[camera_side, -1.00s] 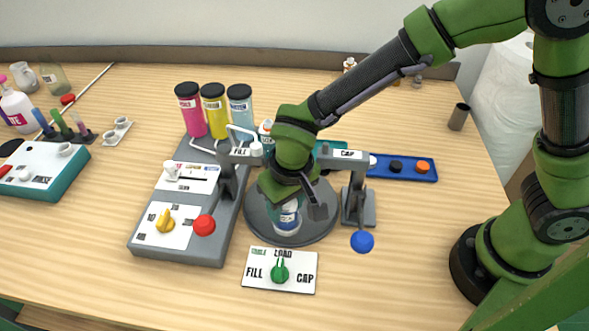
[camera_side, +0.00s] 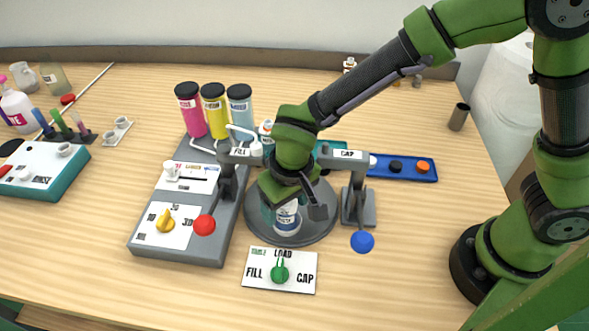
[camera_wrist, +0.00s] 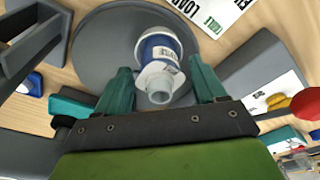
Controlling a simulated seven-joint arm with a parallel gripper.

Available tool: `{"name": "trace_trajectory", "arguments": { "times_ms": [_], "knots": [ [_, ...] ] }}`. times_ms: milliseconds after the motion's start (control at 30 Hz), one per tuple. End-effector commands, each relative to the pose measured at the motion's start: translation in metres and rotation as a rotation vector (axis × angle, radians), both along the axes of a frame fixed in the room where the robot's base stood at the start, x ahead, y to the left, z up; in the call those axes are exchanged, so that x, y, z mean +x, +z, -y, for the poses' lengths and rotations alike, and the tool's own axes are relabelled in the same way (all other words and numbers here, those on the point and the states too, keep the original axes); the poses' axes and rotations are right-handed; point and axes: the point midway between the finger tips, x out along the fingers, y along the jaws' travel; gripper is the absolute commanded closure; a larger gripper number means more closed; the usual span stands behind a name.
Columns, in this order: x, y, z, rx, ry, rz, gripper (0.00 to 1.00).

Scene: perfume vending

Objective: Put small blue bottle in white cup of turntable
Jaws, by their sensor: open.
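The small blue bottle (camera_side: 287,216) stands on the dark grey turntable (camera_side: 318,234), near its front edge. In the wrist view the bottle (camera_wrist: 160,50) shows a blue body with a white label, a white shoulder and an open, pale neck. White shows around its base in the side view, but I cannot clearly make out the white cup's rim. My gripper (camera_wrist: 163,80) is open, with one teal finger on each side of the bottle and a visible gap to each. In the side view my gripper (camera_side: 285,210) is low over the turntable; my wrist hides the turntable's back.
The fill station (camera_side: 232,153) with a red-knobbed lever stands left of the turntable. The cap station (camera_side: 358,205) with a blue-knobbed lever stands right. A FILL/LOAD/CAP dial plate (camera_side: 280,284) lies in front. A blue tray (camera_side: 425,178) with caps sits behind right.

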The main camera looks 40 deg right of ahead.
Motion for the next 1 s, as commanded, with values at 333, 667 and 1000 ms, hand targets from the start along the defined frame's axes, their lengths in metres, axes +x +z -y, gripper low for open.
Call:
{"name": "trace_trajectory", "arguments": {
  "times_ms": [333,667,1000],
  "knots": [
    [-0.01,0.07,-0.001,0.005,0.001,0.005,0.3],
    [-0.017,0.113,0.001,0.002,-0.001,0.002,0.3],
    [-0.027,0.168,0.099,0.16,-0.127,0.11,0.3]
  ]
}}
